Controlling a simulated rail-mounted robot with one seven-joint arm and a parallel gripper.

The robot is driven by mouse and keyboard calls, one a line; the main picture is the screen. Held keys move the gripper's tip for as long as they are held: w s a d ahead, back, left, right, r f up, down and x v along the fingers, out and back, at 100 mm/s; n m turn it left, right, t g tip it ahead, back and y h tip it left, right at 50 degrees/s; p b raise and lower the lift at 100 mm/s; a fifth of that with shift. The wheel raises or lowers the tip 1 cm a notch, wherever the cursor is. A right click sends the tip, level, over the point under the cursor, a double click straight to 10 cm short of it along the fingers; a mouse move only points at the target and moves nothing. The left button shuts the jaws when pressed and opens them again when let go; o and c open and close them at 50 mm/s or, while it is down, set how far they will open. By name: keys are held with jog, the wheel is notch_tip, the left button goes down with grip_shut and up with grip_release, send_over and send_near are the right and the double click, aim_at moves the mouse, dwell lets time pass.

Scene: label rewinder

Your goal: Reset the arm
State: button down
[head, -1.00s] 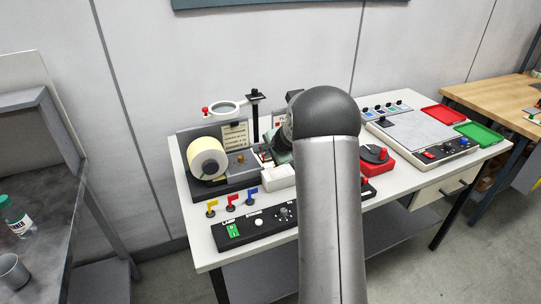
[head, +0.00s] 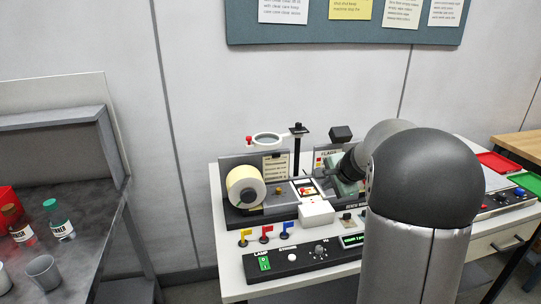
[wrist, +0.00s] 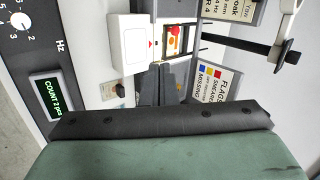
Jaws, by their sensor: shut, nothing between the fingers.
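My gripper (wrist: 163,85) is shut and empty in the wrist view, its dark fingers together in front of the white block (wrist: 132,43) and the small label window (wrist: 174,40). I cannot tell whether the fingertips touch anything.
The control panel (head: 290,262) lies along the front, with a lit display reading COUNT 2 (wrist: 48,99). A magnifier (head: 268,139) and black post (head: 297,155) rise behind. A grey table with bottles (head: 60,222) is at left.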

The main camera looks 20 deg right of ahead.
jog(key=s+a+n+g+y, duration=0.25)
jog(key=s+a+n, duration=0.45)
jog(key=s+a, duration=0.6)
jog(key=s+a+f+n+g+h, duration=0.1)
jog(key=s+a+f+n, duration=0.1)
jog(key=s, duration=0.4)
jog(key=s+a+f+n+g+h, duration=0.1)
jog(key=s+a+n+g, duration=0.1)
jog(key=s, duration=0.5)
jog(key=s+a+f+n+g+h, duration=0.1)
jog(key=s+a+f+n+g, duration=0.1)
jog(key=s+a+n, duration=0.2)
jog(key=shift+s+a+f+n, duration=0.15)
jog(key=shift+s+f+n, duration=0.2)
jog(key=shift+s+n, duration=0.75)
